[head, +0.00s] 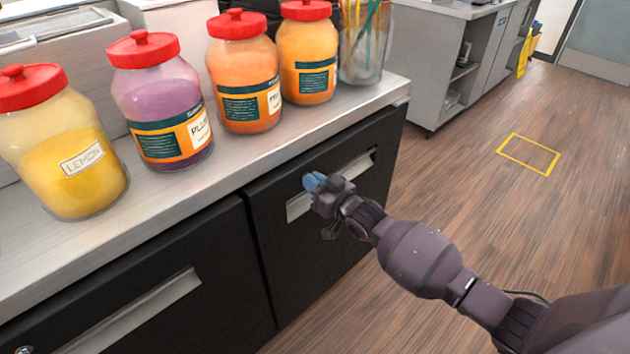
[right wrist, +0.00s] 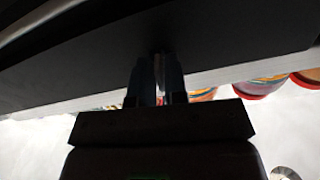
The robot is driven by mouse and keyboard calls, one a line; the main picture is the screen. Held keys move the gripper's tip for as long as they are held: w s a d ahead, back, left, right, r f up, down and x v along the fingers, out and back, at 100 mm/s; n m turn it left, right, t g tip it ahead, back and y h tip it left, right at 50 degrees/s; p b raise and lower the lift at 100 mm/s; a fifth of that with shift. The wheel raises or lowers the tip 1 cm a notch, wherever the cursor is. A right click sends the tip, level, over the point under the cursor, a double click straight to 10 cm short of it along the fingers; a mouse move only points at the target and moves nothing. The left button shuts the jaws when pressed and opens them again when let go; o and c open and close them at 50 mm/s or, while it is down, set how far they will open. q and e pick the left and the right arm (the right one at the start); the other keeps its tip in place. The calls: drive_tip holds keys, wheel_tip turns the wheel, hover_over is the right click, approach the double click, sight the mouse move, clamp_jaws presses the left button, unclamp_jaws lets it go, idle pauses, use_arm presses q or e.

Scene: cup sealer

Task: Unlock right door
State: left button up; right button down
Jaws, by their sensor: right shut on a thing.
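The right door (head: 335,235) is a black cabinet front with a long silver recessed handle (head: 298,207). My right gripper (head: 314,181) is at the door's upper part, by the left end of the handle, with its blue fingertips against or very near the door face. In the right wrist view the fingers (right wrist: 157,70) are close together on a thin, pale piece between them, which looks like a key at the lock. The lock itself is hidden behind the fingers. The door appears closed. My left gripper is not in view.
Red-lidded jars stand on the counter above: yellow (head: 75,165), purple (head: 160,100), and two orange (head: 243,75). A glass of straws (head: 365,45) is at the counter's end. The left door (head: 190,270) is closed. The wooden floor (head: 460,190) to the right is clear.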

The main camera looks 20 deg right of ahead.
drive_tip(key=shift+n, duration=0.6)
drive_tip(key=c, duration=1.3)
unclamp_jaws()
drive_tip(key=p+v, duration=0.1)
drive_tip(key=v, duration=0.9)
drive_tip(key=shift+s+d+p, duration=0.15)
drive_tip(key=shift+s+p, duration=0.2)
